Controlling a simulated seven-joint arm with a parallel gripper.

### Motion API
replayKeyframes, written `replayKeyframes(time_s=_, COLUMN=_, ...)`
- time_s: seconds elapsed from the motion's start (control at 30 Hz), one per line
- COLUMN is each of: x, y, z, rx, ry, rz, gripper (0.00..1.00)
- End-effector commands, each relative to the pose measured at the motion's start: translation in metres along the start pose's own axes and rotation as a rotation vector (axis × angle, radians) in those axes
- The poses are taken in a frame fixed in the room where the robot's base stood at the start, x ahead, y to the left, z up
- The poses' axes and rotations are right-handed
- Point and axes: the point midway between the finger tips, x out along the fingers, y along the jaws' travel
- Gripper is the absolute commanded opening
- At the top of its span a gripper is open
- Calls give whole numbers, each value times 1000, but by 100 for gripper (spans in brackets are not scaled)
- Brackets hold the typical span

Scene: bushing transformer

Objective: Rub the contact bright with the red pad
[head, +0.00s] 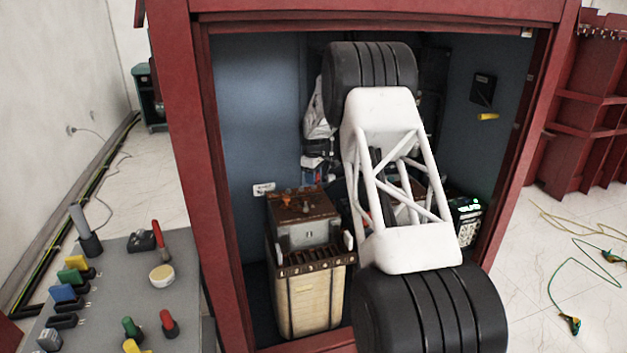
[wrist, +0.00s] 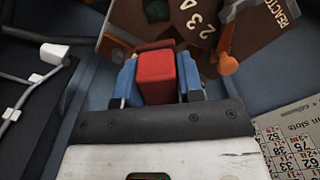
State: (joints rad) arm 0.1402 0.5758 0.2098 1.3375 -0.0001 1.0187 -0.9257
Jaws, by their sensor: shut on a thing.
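In the wrist view my gripper (wrist: 158,68) has blue fingers shut on a red block-like pad (wrist: 156,80), one finger on each side. The far end of the pad is close to a brown plate (wrist: 185,20) marked "2 3 4" and "REACTOR". An orange-copper piece (wrist: 228,64) at the end of a grey-brown bar is to the right of the pad, apart from it in the picture. Another orange piece (wrist: 116,47) is to the left. I cannot tell which is the contact, or whether the pad touches anything. In the head view my arm hides the gripper and pad.
A red cabinet (head: 180,130) surrounds my arm. Inside, a transformer (head: 310,290) with a rusty top stands at left. A grey table (head: 110,300) at left holds coloured tools. In the wrist view, a white connector (wrist: 54,54) is left and a number card (wrist: 292,140) right.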

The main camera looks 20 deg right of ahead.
Motion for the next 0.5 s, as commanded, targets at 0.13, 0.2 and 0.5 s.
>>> replayKeyframes(time_s=0.13, x=5, y=0, z=0, rx=0, ry=0, rz=-1, gripper=9)
replayKeyframes(time_s=0.2, x=9, y=0, z=0, rx=0, ry=0, rz=-1, gripper=9)
replayKeyframes(time_s=0.5, x=36, y=0, z=0, rx=0, ry=-1, rz=-1, gripper=9)
